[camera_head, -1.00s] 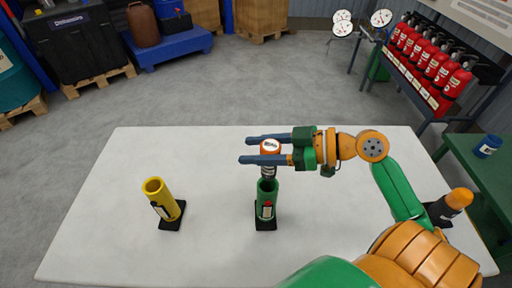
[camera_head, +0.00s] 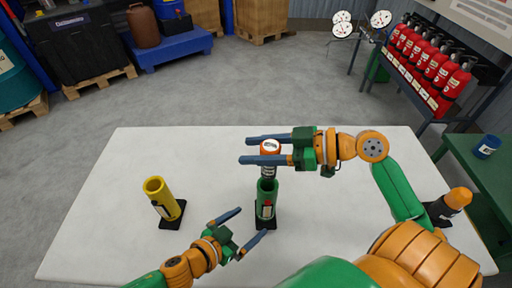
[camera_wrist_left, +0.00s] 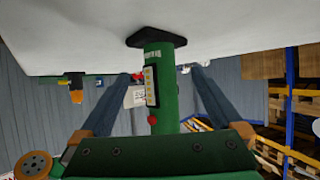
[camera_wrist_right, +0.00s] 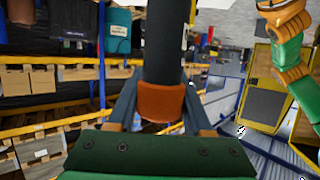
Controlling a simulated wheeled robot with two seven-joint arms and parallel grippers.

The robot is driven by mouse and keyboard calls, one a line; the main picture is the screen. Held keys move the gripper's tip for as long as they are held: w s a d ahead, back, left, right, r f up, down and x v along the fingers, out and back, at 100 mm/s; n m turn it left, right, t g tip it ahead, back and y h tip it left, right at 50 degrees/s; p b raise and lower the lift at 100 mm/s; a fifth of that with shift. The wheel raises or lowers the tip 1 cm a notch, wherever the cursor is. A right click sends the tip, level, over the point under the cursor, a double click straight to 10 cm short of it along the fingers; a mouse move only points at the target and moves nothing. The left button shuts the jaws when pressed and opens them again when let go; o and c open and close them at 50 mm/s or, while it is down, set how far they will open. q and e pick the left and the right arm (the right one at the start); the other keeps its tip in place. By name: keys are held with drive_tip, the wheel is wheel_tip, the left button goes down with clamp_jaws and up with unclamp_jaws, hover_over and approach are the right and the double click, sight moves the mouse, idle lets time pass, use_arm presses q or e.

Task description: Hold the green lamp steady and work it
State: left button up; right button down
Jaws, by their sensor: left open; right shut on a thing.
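The green lamp (camera_head: 267,203) stands as a green tube on a black base in the middle of the table. Its side carries a pale label strip and a red button, clear in the left wrist view (camera_wrist_left: 163,95). My left gripper (camera_head: 252,221) is open, its fingers pointing at the lamp's lower part, with gaps to both sides in the left wrist view. My right gripper (camera_head: 257,150) is shut on the orange end of a dark cylinder (camera_head: 268,172), held upright at the lamp's top opening. Whether its lower end is inside the tube is unclear.
A yellow tube (camera_head: 160,198) on a black base stands on the left of the white table (camera_head: 110,230). A black, orange-topped cylinder (camera_head: 449,204) stands at the right edge, partly behind my right arm. The back of the table is clear.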

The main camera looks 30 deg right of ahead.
sight(266, 201)
use_arm(q)
drive_tip(key=x, duration=0.6)
drive_tip(key=shift+d+f, duration=0.1)
drive_tip(key=shift+d, duration=0.3)
drive_tip(key=shift+w+d+f, duration=0.25)
drive_tip(key=shift+d+f, duration=0.15)
drive_tip(key=shift+d, duration=0.15)
use_arm(e)
drive_tip(key=shift+d, duration=0.1)
drive_tip(key=shift+w, duration=0.1)
use_arm(q)
drive_tip(key=c, duration=1)
drive_tip(key=shift+c, duration=0.2)
use_arm(e)
drive_tip(key=shift+f, duration=1.65)
wheel_tip(266, 201, down, 8)
drive_tip(key=shift+r, duration=0.2)
idle(1.6)
drive_tip(key=shift+c, duration=1.2)
unclamp_jaws()
